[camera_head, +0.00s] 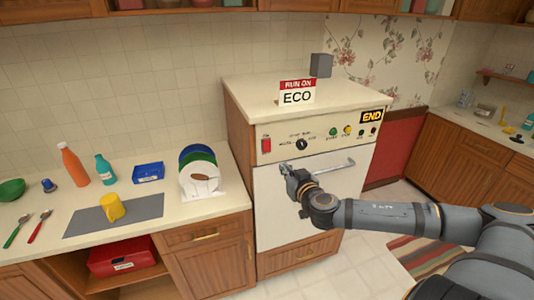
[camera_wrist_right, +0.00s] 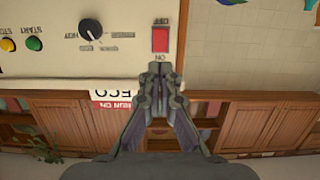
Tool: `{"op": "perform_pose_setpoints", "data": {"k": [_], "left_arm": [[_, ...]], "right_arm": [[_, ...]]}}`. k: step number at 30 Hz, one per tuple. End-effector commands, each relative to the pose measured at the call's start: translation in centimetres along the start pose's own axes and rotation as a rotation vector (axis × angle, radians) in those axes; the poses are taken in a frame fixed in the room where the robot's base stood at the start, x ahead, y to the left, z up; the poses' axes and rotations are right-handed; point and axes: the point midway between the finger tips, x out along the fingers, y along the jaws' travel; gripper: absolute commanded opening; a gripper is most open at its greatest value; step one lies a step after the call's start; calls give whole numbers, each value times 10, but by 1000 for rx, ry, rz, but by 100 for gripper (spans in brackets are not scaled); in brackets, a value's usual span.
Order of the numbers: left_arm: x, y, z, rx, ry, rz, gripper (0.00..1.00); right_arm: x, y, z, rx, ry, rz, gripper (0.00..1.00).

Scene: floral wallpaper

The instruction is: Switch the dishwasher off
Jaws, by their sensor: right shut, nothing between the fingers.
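The white dishwasher (camera_head: 305,201) stands in a wooden cabinet, its door closed. Its cream control panel has a red rocker switch (camera_head: 266,145) at the left end, a black knob (camera_head: 301,144), a green START button (camera_head: 333,132) and a yellow button (camera_head: 348,130). A small display (camera_head: 371,117) reads END. My right gripper (camera_head: 285,168) is shut and empty, in front of the door top, just below and right of the switch. In the upside-down wrist view, the gripper tips (camera_wrist_right: 160,70) point at the red switch (camera_wrist_right: 160,39), with a visible gap in the picture. My left gripper is not in view.
A RUN ON ECO sign (camera_head: 297,93) and a grey block (camera_head: 321,65) are on the dishwasher top. A door handle (camera_head: 330,164) lies beside my right gripper. The left counter holds a plate rack (camera_head: 201,180), a yellow mug (camera_head: 111,207) and bottles.

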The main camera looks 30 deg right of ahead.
Motion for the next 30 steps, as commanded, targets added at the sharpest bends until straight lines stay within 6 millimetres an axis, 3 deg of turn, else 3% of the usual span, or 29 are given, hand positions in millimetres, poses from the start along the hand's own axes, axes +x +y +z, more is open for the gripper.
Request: {"op": "perform_pose_setpoints", "data": {"k": [5,12,13,20,30], "left_arm": [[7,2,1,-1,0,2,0],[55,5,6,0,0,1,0],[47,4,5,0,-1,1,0],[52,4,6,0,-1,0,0],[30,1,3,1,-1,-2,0]], "right_arm": [[4,1,3,1,2,3,0],[30,0,9,9,9,0,0],[32,3,3,12,5,7,0],[55,0,-1,14,3,2,0],[110,0,-5,10,0,2,0]]}}
